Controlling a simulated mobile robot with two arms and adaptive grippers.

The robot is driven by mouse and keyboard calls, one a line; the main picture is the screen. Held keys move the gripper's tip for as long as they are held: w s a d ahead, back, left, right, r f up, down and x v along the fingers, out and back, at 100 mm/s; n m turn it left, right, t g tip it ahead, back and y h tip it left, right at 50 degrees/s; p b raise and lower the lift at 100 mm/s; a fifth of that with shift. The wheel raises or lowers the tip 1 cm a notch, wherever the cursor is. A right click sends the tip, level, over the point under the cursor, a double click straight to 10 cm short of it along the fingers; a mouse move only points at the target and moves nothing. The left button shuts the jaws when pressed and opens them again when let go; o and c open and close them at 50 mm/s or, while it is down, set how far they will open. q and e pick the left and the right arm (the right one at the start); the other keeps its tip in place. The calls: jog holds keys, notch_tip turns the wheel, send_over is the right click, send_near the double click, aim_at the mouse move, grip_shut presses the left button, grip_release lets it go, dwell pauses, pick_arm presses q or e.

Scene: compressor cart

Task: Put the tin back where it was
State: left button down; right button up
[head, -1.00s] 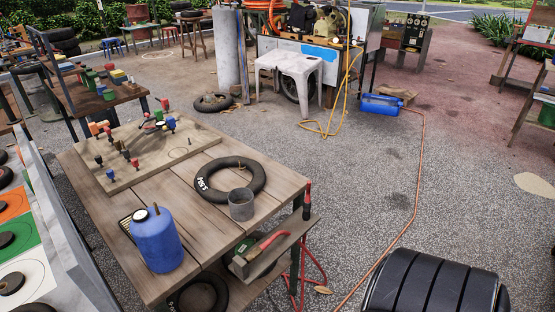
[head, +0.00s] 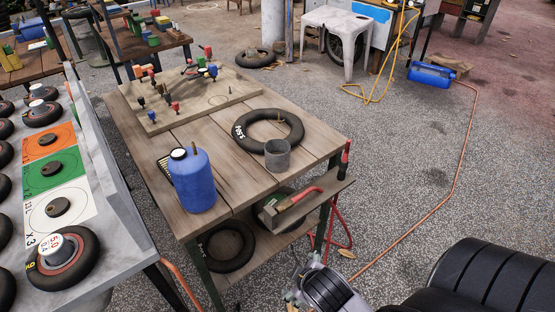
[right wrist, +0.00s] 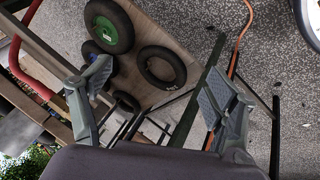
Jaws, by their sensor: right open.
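A grey open-topped tin (head: 277,155) stands upright on the wooden table (head: 215,137), touching or very close to the front of a black inner tube (head: 268,131). My right gripper (head: 303,284) is low beside the table's front right corner, well away from the tin. In the right wrist view its fingers (right wrist: 155,97) are spread wide with nothing between them. My left gripper is not in view.
A blue canister (head: 194,181) stands at the table's front left. A side tray (head: 300,208) holds a red-handled tool. Tyres (head: 226,246) lie on the lower shelf. A grey sloped stand (head: 110,190) with wheels is at left. An orange hose (head: 445,205) crosses the open floor at right.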

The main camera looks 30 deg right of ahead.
jog(key=w+d+r+n+t+h, duration=0.3)
jog(key=w+d+r+n, duration=0.1)
jog(key=d, duration=0.1)
jog(key=n+t, duration=0.8)
jog(key=n, duration=1.5)
send_near(280, 159)
jog(key=p+x, duration=0.2)
jog(key=x, duration=0.5)
jog(key=shift+w+d, duration=0.1)
jog(key=shift+w, duration=0.2)
jog(key=shift+f+x, duration=0.15)
jog(key=shift+x, duration=1.35)
jog(key=shift+f+x, duration=0.2)
jog(key=shift+x, duration=1.25)
jog(key=shift+s+d, duration=0.1)
jog(key=shift+c, duration=0.2)
jog(key=shift+r, duration=0.1)
jog(key=c, duration=1.2)
